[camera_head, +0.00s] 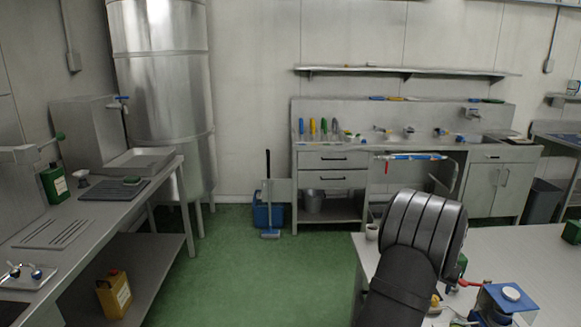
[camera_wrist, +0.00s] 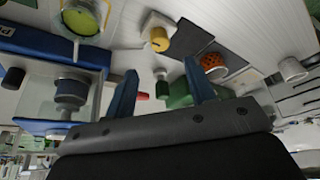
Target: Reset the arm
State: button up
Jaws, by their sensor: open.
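My gripper (camera_wrist: 161,68) shows in the wrist view with two blue fingers spread wide apart. Nothing is clamped between them. Beyond the gap lie a green box (camera_wrist: 180,94) and a small dark green bottle (camera_wrist: 162,88), apart from the fingers as far as I can tell. In the head view my arm rises at the lower right over a pale worktop (camera_head: 510,245); my fingers are hidden there behind the arm.
In the wrist view are a yellow-topped item (camera_wrist: 160,39), a dark mat (camera_wrist: 215,45), an orange spotted item (camera_wrist: 212,62), a white cup (camera_wrist: 292,69) and a round yellow-green dish (camera_wrist: 82,16). A blue device (camera_head: 505,298) stands at the lower right. Green floor (camera_head: 270,270) is clear.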

jog(key=x, duration=0.8)
jog(key=shift+w+d+f, duration=0.15)
jog(key=shift+d+f, duration=0.05)
jog(key=shift+f, duration=0.15)
jog(key=shift+r, duration=0.1)
